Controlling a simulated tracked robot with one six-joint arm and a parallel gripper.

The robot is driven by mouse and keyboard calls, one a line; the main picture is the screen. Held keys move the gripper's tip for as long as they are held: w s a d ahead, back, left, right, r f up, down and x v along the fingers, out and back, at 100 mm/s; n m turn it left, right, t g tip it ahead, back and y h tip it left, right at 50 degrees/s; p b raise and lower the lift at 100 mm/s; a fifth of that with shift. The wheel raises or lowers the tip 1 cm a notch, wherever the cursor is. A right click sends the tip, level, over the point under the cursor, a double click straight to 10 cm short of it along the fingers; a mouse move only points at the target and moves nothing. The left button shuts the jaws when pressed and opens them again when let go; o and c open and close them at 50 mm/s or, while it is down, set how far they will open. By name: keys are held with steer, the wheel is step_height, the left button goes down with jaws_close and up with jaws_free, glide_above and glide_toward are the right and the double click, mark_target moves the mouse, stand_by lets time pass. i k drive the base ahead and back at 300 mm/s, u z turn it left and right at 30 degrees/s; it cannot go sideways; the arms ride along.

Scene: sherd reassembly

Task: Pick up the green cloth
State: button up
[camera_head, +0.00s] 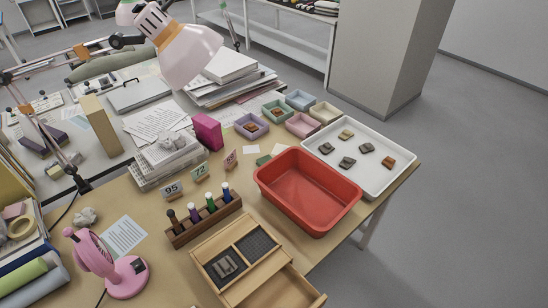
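A small flat green piece (263,160), which looks like the green cloth, lies on the tan table beside the far left edge of the red tub (262,187). It is too small for me to make out its texture, and the tub rim may hide part of it. My gripper is not in view.
A white tray (398,180) with several sherds stands right of the tub. Small pastel boxes (302,125) with several colours stand behind. A bottle rack (205,222), number cards (201,171), a wooden drawer box (215,255) and a pink fan (95,255) crowd the front left. A lamp head (187,50) hangs above.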

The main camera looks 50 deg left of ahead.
mark_target(260, 162)
steer(key=z, duration=0.05)
steer(key=i, duration=2.55)
steer(key=u, duration=2.8)
